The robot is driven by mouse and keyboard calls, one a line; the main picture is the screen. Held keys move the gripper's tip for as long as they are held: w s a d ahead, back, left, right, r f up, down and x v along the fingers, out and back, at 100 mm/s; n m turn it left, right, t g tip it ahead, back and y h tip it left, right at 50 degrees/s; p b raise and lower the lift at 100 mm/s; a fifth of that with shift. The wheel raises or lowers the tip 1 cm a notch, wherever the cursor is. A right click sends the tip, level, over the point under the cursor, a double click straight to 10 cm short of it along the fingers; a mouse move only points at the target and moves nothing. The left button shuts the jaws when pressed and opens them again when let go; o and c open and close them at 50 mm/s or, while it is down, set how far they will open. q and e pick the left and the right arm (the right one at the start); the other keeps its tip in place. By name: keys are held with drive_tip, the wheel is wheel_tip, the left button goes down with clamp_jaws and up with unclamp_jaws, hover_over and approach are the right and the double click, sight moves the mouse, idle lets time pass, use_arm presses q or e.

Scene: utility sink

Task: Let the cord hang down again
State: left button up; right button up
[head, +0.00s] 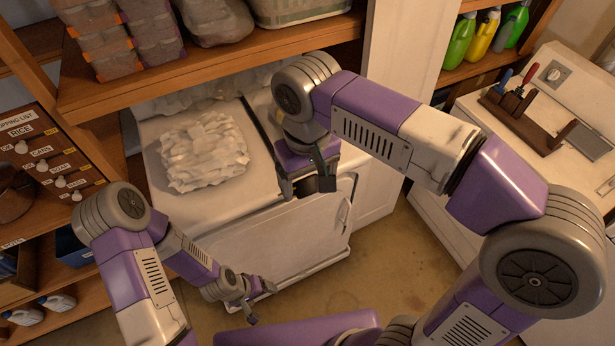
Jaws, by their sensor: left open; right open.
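I cannot make out a cord for certain. A thin dark line (262,130) runs along the right part of the white unit's top, beside my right gripper, and I cannot tell whether it is a cord or a gap. My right gripper (316,186) is open, pointing down over the front right edge of the white unit (180,215). Its arm hides part of what lies behind. My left gripper (258,302) is open, low in front of the unit's front panel (285,240). I see nothing held in either gripper.
A pile of crumpled white material (205,152) lies on the unit. A wooden shelf (220,75) with containers overhangs the back. At right are bottles (480,38) and a white cabinet (560,85) with a tool rack (520,122). Some floor (390,260) is clear.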

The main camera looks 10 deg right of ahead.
drive_tip(key=shift+w, duration=0.1)
drive_tip(key=shift+c, duration=0.5)
drive_tip(key=c, duration=1.3)
drive_tip(key=shift+s+d+f+t+y+b, duration=0.35)
drive_tip(key=shift+s+d+f+t+b, duration=0.65)
drive_tip(key=shift+s+f+b, duration=2.45)
drive_tip(key=shift+s+d+f+t+y+b, duration=0.55)
drive_tip(key=shift+s+f+t+b, duration=0.95)
drive_tip(key=shift+b, duration=3.6)
drive_tip(key=shift+s+d+f+t+y+b, duration=0.2)
drive_tip(key=shift+s+d+f+t+b, duration=0.7)
drive_tip(key=shift+s+f+b, duration=2.7)
drive_tip(key=shift+w+r+b, duration=0.25)
drive_tip(key=shift+w+b, duration=0.05)
drive_tip(key=shift+w, duration=0.2)
drive_tip(key=shift+w+r+b, duration=0.25)
drive_tip(key=shift+w+b, duration=0.05)
drive_tip(key=shift+w, duration=0.15)
drive_tip(key=o, duration=1.4)
